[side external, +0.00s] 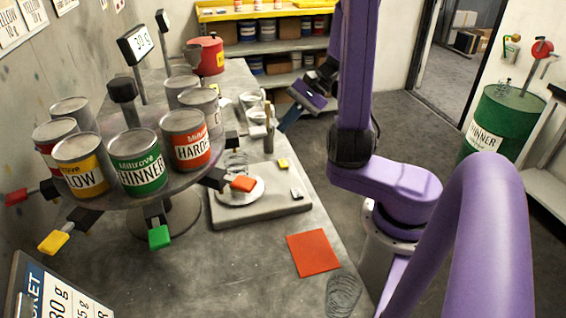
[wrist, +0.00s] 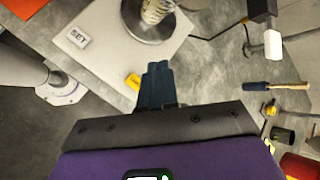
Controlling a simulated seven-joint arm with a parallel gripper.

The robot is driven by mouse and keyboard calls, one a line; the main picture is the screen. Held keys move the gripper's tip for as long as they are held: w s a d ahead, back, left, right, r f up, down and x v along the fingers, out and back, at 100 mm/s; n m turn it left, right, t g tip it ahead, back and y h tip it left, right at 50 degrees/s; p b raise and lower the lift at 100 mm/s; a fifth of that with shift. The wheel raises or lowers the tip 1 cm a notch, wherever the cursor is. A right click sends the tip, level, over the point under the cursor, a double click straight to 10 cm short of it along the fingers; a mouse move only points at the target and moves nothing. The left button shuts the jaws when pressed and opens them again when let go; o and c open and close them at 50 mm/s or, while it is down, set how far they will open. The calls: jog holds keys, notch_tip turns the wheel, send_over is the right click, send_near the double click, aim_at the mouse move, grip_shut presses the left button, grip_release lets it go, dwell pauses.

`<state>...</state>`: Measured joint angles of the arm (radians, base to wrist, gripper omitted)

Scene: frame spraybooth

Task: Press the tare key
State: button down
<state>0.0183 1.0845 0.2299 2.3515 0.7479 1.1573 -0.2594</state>
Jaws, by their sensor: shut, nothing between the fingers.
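The scale (side external: 262,208) is a pale flat slab on the bench with a round pan (side external: 252,191). A yellow key (side external: 282,163) sits at its far right corner and a white key (side external: 296,193) nearer the front. In the wrist view the white key (wrist: 76,38) reads SET; the lettering on the yellow key (wrist: 132,80) is too small to read. My gripper (side external: 283,129) is shut and empty, raised above and beyond the scale's far edge. In the wrist view its fingertips (wrist: 158,68) appear just right of the yellow key, apart from it in height.
A clear cup (side external: 236,162) is at the pan. An orange sheet (side external: 313,253) lies in front.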

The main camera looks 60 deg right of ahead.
aim_at(286, 162)
jog(key=shift+f, duration=4.1)
jog(key=shift+f, duration=0.1)
jog(key=shift+f, duration=0.35)
jog(key=shift+f, duration=0.4)
jog(key=shift+r, duration=0.85)
jog(key=shift+r, duration=2.5)
